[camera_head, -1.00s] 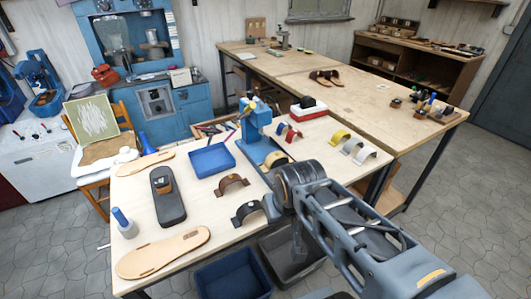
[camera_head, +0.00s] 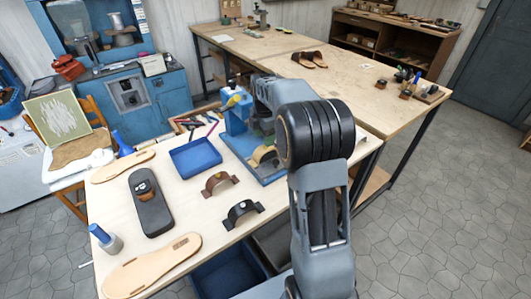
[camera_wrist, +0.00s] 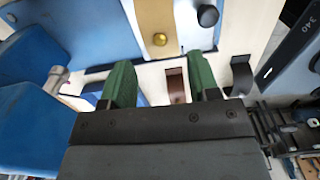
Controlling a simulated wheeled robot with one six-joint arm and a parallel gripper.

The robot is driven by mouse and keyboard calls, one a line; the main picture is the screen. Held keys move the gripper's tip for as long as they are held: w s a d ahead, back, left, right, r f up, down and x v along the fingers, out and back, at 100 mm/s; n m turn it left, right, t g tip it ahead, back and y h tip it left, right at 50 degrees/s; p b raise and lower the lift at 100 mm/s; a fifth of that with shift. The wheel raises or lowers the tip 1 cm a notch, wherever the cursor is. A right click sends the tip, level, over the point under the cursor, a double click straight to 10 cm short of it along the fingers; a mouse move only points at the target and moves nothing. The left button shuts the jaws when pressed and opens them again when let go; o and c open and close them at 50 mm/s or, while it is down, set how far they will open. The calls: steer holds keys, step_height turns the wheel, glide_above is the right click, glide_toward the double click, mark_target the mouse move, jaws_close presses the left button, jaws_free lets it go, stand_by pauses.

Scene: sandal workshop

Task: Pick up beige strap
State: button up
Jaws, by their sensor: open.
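A tan-gold strap (camera_head: 264,155) lies arched on the base of the blue press in the head view. In the wrist view a gold band with a brass stud (camera_wrist: 155,18) lies against blue, with a white strip beside it; I cannot tell which of these straps counts as beige. My gripper (camera_wrist: 161,80) shows two green fingers, apart and empty, with the gold band ahead of them. A brown strap (camera_wrist: 176,84) shows below, between the fingers. In the head view my arm hides most of the strap row at the right, and the gripper is not clear there.
The blue press (camera_head: 234,115) stands close to my arm.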

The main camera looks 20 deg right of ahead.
mark_target(266, 151)
steer(key=shift+w+d+f, duration=0.1)
steer(key=shift+f, duration=0.35)
steer(key=shift+w+d+f, duration=0.1)
steer(key=shift+f, duration=0.35)
steer(key=shift+s+f+p, duration=0.2)
steer(key=shift+f+p, duration=0.55)
steer(key=shift+f, duration=2.25)
steer(key=shift+c, duration=0.2)
steer(key=c, duration=0.7)
steer(key=shift+r, duration=0.15)
